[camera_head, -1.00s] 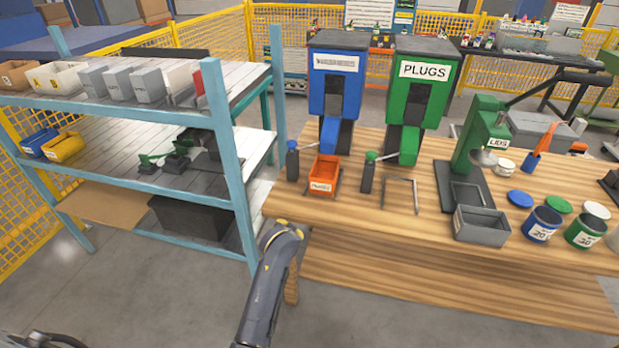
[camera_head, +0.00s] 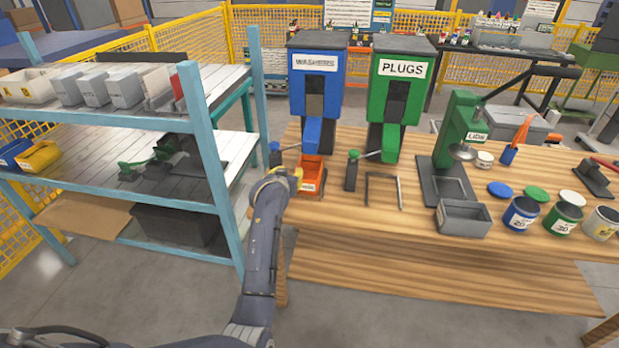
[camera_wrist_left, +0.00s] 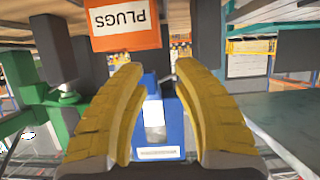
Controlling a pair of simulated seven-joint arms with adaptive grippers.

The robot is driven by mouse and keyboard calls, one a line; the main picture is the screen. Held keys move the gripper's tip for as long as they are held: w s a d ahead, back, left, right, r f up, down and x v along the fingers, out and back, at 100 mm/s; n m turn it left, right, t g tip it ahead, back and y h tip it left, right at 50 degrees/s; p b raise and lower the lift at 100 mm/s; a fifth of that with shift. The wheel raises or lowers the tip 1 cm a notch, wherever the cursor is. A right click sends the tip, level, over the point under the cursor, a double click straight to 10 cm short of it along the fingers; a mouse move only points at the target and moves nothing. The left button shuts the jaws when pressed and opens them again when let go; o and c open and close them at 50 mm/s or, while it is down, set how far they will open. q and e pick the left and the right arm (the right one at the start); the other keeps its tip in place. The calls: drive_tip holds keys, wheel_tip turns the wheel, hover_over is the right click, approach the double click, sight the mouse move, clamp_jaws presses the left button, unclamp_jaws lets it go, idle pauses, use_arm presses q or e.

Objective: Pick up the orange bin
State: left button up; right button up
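The orange bin (camera_head: 313,172) stands on the wooden workbench below the blue washers dispenser (camera_head: 315,80). My left gripper (camera_head: 293,178) is at the bin's left front side and partly covers it. In the left wrist view, which is upside down, the bin (camera_wrist_left: 122,35) shows at the top with a white PLUGS label. The two yellow fingers of my left gripper (camera_wrist_left: 158,72) are spread apart with nothing between them, and the bin is beyond their tips. I cannot tell whether they touch it. My right gripper is not in view.
The green plugs dispenser (camera_head: 401,85) stands right of the blue one, with an empty metal bracket (camera_head: 383,178) below it. A grey bin (camera_head: 463,218) and paint cans (camera_head: 521,213) stand further right. A blue-framed shelf (camera_head: 208,150) is close on the left.

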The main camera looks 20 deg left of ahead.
use_arm(q)
drive_tip(key=shift+x, duration=6)
clamp_jaws()
